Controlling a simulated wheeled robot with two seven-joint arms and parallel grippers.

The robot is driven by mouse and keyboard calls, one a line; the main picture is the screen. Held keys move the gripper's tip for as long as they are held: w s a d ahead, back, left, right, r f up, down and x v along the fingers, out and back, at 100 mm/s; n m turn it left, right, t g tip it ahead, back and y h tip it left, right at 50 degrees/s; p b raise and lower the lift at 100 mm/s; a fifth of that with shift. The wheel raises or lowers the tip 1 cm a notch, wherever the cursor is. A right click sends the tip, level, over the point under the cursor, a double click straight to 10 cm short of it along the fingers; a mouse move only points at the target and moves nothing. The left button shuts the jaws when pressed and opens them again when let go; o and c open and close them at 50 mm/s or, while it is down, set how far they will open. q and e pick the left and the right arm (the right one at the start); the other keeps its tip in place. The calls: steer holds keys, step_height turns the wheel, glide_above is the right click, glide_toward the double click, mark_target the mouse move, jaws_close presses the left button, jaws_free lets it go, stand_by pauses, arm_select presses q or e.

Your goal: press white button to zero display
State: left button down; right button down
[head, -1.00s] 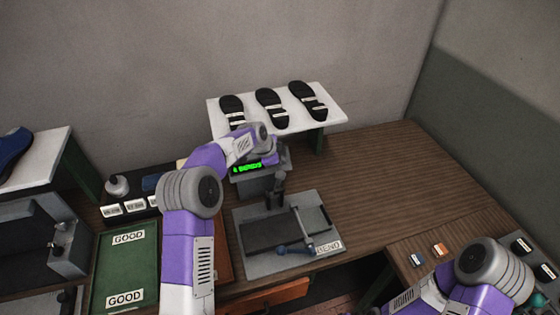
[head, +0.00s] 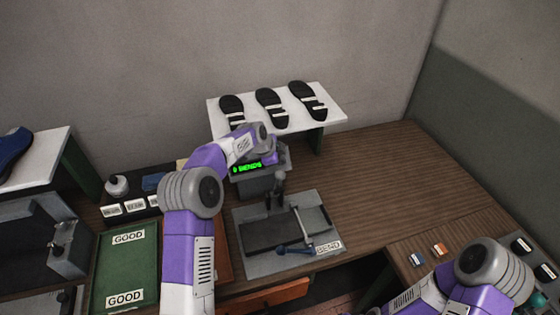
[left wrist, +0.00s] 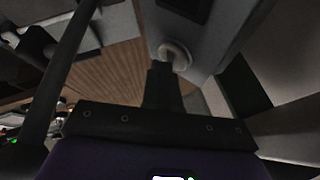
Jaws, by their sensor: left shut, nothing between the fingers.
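The green-lit display (head: 246,167) sits on a grey box (head: 262,186) behind the press plate. Its small text is hard to read, though it seems to start with a 0. A pale round button (left wrist: 176,54) shows on a grey face in the left wrist view. My left gripper (left wrist: 161,68) is shut and empty, its dark fingertips at the button's near edge. They look close to or touching it; I cannot tell whether it is pressed in. In the head view my left wrist is over the display box and the button is not discernible. My right gripper is out of view.
The grey press plate (head: 256,263) with a blue-ended lever (head: 283,249) lies in front of the box. A white shelf (head: 337,116) with three dark soles stands behind. A green GOOD tray (head: 126,272) is at left.

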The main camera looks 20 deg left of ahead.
arm_select(q)
steer(key=shift+s+d+r+b, duration=0.3)
steer(key=shift+s+r, duration=0.15)
steer(key=shift+s, duration=0.1)
steer(key=s+d+r, duration=0.1)
steer(key=s+d+r+b, duration=0.1)
steer(key=s+r, duration=0.1)
steer(key=shift+s+d, duration=0.15)
stand_by(0.4)
stand_by(0.6)
